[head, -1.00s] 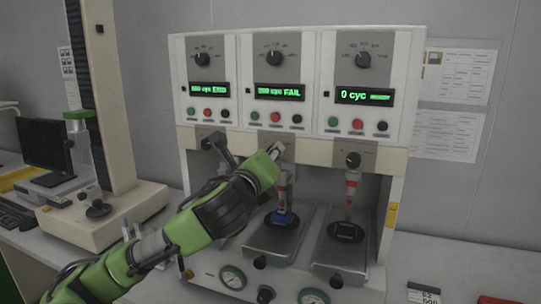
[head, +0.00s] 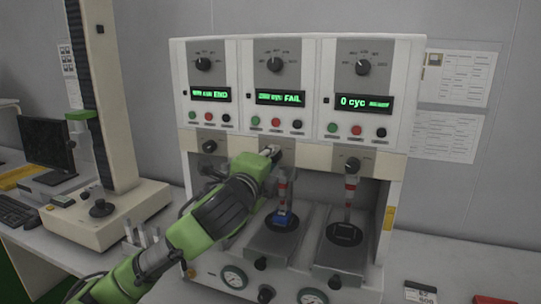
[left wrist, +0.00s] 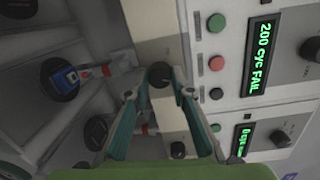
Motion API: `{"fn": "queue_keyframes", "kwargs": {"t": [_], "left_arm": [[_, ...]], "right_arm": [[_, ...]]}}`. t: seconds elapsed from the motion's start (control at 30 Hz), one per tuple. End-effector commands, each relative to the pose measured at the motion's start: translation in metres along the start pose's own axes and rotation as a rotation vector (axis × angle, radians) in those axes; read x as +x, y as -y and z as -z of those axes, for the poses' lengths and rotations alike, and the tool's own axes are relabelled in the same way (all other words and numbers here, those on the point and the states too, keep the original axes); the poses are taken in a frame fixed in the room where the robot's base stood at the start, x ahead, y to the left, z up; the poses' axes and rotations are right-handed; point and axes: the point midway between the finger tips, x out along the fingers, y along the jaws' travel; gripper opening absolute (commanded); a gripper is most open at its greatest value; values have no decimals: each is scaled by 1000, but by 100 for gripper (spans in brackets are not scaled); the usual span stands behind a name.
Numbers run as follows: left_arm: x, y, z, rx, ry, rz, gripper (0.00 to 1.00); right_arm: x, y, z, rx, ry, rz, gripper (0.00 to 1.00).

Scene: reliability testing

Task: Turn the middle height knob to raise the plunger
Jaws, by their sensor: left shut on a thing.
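The middle height knob (left wrist: 160,75) is a small dark knob on the beige strip below the middle display. My left gripper (head: 271,153) is at this knob, and in the left wrist view its two fingers (left wrist: 158,88) are closed around it. In the head view the fingers and arm mostly hide the knob. The middle plunger (head: 282,190), with a red band, hangs below it. Its lower end is at a blue piece (head: 284,218) on the middle black round base; I cannot tell whether they touch. My right gripper is not in view.
The left knob (head: 209,146) and right knob (head: 352,164) flank the held one. The middle display (head: 280,98) reads FAIL. The right plunger (head: 350,190) stands close by. Buttons and dials lie above the strip. A tall column machine (head: 105,205) stands left.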

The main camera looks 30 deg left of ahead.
Motion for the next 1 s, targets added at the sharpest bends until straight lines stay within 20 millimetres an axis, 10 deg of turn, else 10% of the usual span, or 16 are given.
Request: {"fn": "queue_keyframes", "kwargs": {"t": [1.0], "left_arm": [[0, 4, -3, -968, -51, -40, 1]], "right_arm": [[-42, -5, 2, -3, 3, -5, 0]]}}
